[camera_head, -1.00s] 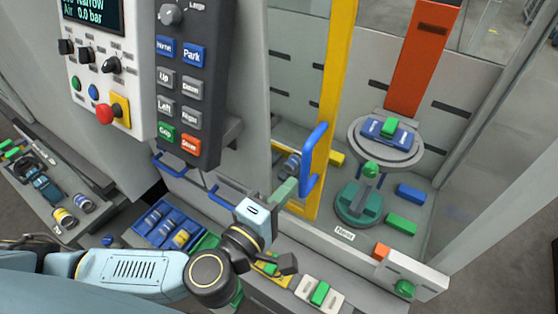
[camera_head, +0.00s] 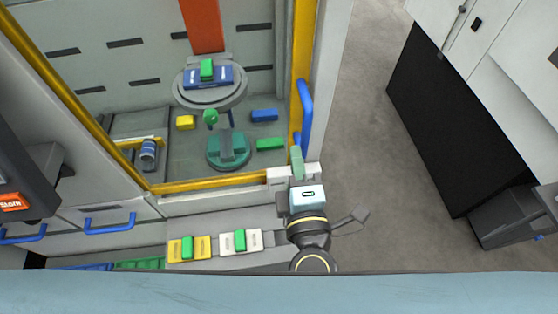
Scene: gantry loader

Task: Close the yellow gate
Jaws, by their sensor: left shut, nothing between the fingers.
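The yellow gate (camera_head: 302,62) is a framed panel that spans the front of the grey cell. Its right upright stands close beside the cell's light grey corner post (camera_head: 330,70), and I cannot tell whether a small gap is left. A blue handle (camera_head: 306,112) is on this upright. My left gripper (camera_head: 297,163) is shut and empty. Its greenish fingers are at the lower end of the handle, and I cannot tell whether they touch it. My right gripper is not in view.
Behind the gate are a round grey table (camera_head: 222,102) with a blue block, a teal fixture (camera_head: 228,148) and several small blocks. A front ledge (camera_head: 222,262) carries yellow and white pieces with green blocks. Open floor (camera_head: 385,190) and dark cabinets (camera_head: 440,120) lie to the right.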

